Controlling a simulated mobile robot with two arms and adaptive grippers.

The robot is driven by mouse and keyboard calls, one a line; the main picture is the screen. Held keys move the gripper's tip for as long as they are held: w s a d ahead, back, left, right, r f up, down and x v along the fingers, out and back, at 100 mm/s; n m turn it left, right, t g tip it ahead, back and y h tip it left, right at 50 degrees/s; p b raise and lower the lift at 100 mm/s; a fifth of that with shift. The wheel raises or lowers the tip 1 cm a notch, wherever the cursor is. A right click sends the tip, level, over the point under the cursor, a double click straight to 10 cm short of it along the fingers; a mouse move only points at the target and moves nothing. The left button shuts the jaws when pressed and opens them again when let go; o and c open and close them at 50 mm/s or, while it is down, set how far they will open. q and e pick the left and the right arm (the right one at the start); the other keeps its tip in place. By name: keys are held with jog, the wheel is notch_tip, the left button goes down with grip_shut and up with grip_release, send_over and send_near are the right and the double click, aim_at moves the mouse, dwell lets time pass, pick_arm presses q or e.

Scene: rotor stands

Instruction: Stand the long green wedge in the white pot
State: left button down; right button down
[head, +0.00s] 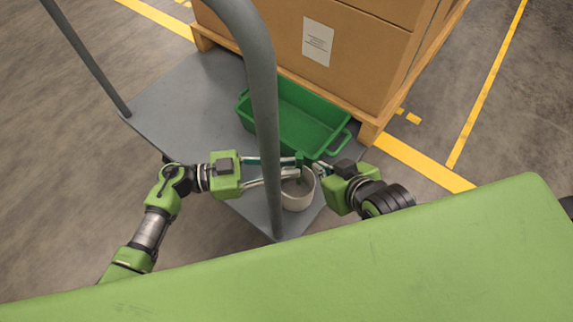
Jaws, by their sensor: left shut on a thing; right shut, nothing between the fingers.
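The white pot (297,200) stands on the grey cart deck, near its front corner. The long green wedge (299,159) is upright at the pot's mouth, with its top showing above the fingers. My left gripper (292,170) is shut on the wedge from the left, over the pot. The wedge's lower end is partly hidden by the fingers and pot rim, so I cannot tell whether it touches the pot's bottom. My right gripper (320,167) is shut and empty, just right of the wedge and beside the pot's rim.
The grey cart (185,105) has a thick tubular handle (262,90) rising in front of the deck and partly hiding my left fingers. A green crate (310,120) stands behind the pot. Cardboard boxes (365,55) on a wooden pallet stand beyond it.

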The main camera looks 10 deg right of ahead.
jog(key=shift+w+a+r+t+y+b, duration=0.15)
jog(key=shift+w+a+r+t+b, duration=0.2)
jog(key=shift+w+r+t, duration=0.45)
jog(key=shift+w+a+r+t+y+b, duration=0.15)
jog(key=shift+w+a+r+t, duration=0.3)
jog(key=shift+w+r, duration=0.65)
pick_arm(q)
jog(key=shift+f+b, duration=0.4)
jog(key=shift+f, duration=1)
pick_arm(e)
jog(key=shift+w+a+r+t+y, duration=0.2)
jog(key=shift+w+r+t, duration=0.25)
jog(key=shift+r, duration=0.25)
jog(key=shift+w+a+r+t+y, duration=0.1)
jog(key=shift+w+a+r+t, duration=0.05)
jog(key=shift+w+r+t, duration=0.4)
jog(key=shift+w+a+r+t+y, duration=0.1)
jog(key=shift+w+a+r+t, duration=0.2)
jog(key=shift+r, duration=0.5)
jog(key=shift+d, duration=0.1)
pick_arm(q)
jog(key=c, duration=2)
grip_release()
jog(key=shift+o, duration=0.2)
jog(key=w+a, duration=0.1)
jog(key=a, duration=1.1)
jog(key=shift+w, duration=0.25)
